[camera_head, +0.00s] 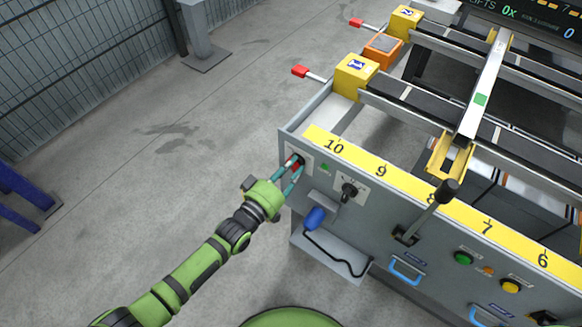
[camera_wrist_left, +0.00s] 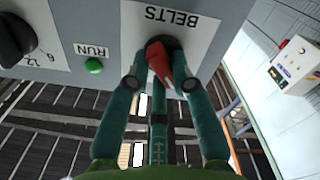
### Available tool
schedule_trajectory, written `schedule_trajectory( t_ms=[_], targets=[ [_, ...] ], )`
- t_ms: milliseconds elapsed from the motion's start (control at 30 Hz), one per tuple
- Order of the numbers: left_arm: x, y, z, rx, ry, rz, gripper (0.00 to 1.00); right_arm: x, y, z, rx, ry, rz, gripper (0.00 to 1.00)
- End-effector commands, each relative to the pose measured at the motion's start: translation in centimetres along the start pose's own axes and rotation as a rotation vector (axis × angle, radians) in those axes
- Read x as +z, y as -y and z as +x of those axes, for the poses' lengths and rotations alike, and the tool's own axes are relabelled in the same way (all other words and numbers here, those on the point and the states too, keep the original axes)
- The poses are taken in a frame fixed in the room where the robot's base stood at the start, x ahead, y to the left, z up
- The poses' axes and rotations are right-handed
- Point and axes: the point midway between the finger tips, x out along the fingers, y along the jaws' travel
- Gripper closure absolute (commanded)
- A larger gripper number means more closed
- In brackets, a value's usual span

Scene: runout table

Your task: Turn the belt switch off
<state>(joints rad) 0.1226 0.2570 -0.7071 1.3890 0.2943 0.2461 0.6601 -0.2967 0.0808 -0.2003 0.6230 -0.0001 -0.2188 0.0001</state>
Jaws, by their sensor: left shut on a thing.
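The belt switch (camera_wrist_left: 157,62) is a red handle on a dark round base, on a white plate (camera_wrist_left: 196,32) marked BELTS, which reads upside down in the left wrist view. In the head view the switch (camera_head: 297,161) sits at the left end of the grey front panel. My left gripper (camera_head: 293,166) reaches it from the front, its teal fingers on either side of the red handle. It also shows in the left wrist view (camera_wrist_left: 159,84), shut on the handle. My right gripper is not in view.
Beside the switch are a green RUN light (camera_wrist_left: 94,66) and a black dial (camera_head: 349,190). A black lever (camera_head: 447,190) stands out from the panel farther right. The floor (camera_head: 130,200) to the left is clear.

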Motion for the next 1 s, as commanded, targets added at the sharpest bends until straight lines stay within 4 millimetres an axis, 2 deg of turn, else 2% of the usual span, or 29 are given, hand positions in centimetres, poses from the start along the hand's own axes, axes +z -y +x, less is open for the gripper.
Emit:
schedule_trajectory(
  t_ms=[300,833,867,900,1000],
  targets=[
    [0.01,0.05,-0.01,-0.001,0.002,-0.112,1.00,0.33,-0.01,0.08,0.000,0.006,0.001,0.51],
    [0.02,0.03,-0.02,-0.001,0.002,-0.134,1.00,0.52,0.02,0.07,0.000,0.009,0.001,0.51],
    [0.02,0.03,-0.02,-0.001,0.002,-0.133,0.65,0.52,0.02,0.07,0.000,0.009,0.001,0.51],
    [0.01,0.03,-0.02,-0.001,0.002,-0.133,0.52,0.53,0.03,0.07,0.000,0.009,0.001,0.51],
    [0.01,0.03,-0.01,-0.001,0.001,-0.132,0.52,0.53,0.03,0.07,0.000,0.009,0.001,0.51]
  ],
)
